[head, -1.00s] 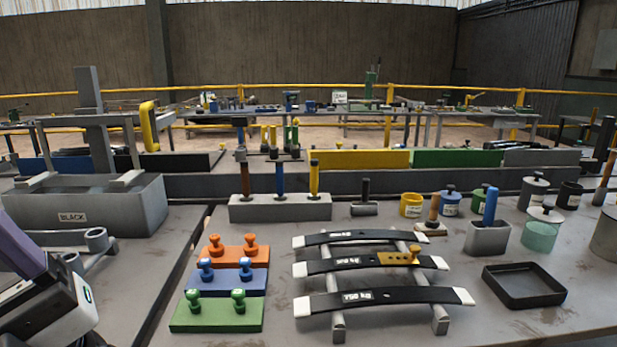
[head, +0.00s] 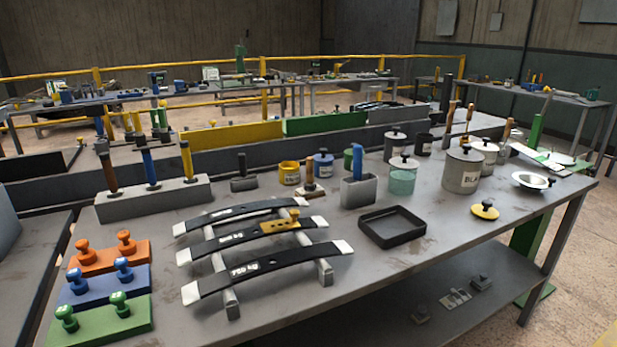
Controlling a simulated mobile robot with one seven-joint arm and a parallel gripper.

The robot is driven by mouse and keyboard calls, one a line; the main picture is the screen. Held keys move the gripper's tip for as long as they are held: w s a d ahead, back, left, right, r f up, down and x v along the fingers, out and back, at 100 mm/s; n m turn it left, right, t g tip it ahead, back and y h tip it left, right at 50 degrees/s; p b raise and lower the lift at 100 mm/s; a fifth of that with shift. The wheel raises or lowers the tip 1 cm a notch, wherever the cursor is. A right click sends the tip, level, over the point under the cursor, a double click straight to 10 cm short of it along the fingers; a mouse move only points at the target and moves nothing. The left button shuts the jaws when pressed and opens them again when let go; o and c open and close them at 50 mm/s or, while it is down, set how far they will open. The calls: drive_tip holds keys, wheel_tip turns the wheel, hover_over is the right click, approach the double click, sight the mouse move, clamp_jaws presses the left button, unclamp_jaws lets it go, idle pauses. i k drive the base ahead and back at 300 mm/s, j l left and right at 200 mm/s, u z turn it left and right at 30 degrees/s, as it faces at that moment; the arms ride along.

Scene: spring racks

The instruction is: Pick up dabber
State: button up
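I cannot tell for sure which tool is the dabber. A short wooden-handled tool (head: 310,174) stands upright on a small pale base behind the leaf-spring rack. To its right, a blue-handled tool (head: 356,156) stands in a grey rectangular holder (head: 358,192), its lower end hidden inside. A dark-handled tool (head: 242,166) with a grey block-like foot stands to the left of them. All are on the grey workbench. My gripper is not in view.
Leaf springs (head: 265,264) lie on a rack in front. Stamps on coloured blocks (head: 100,292) stand at left. A black tray (head: 391,228) is right of the springs. Pots, including a large grey pot (head: 464,170), stand behind and right. The bench's front right is mostly clear.

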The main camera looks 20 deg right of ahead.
sight(310, 185)
drive_tip(key=l+u, duration=0.35)
drive_tip(key=l, duration=0.8)
drive_tip(key=l+u, duration=0.3)
drive_tip(key=l, duration=0.8)
drive_tip(key=i+l+u, duration=0.1)
drive_tip(key=l, duration=0.2)
drive_tip(key=i, duration=0.8)
